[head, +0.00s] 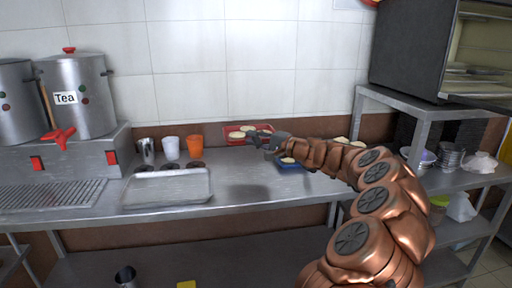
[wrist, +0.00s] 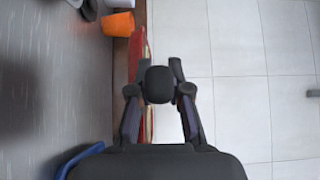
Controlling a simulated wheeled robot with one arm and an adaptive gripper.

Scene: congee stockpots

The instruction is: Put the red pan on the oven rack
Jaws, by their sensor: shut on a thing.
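The red pan (head: 235,141) holds several pale round pieces and shows by the back wall, left of my gripper. Its red edge (wrist: 137,45) shows in the wrist view beyond the fingers. My gripper (head: 266,138) is shut on the red pan; in the wrist view the fingers (wrist: 159,85) close around a dark part, and the exact contact is hard to see. Whether the pan touches the counter cannot be told. The oven (head: 415,50) is at upper right on a metal shelf, its front open, with the oven rack (head: 480,70) inside.
A blue pan (head: 290,166) with pale food sits below my gripper. White and orange cups (head: 194,146), a metal tray (head: 168,188) and a Tea stockpot (head: 82,97) stand left. The metal shelf (head: 420,108) has bowls (head: 449,157) below. The front middle counter is clear.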

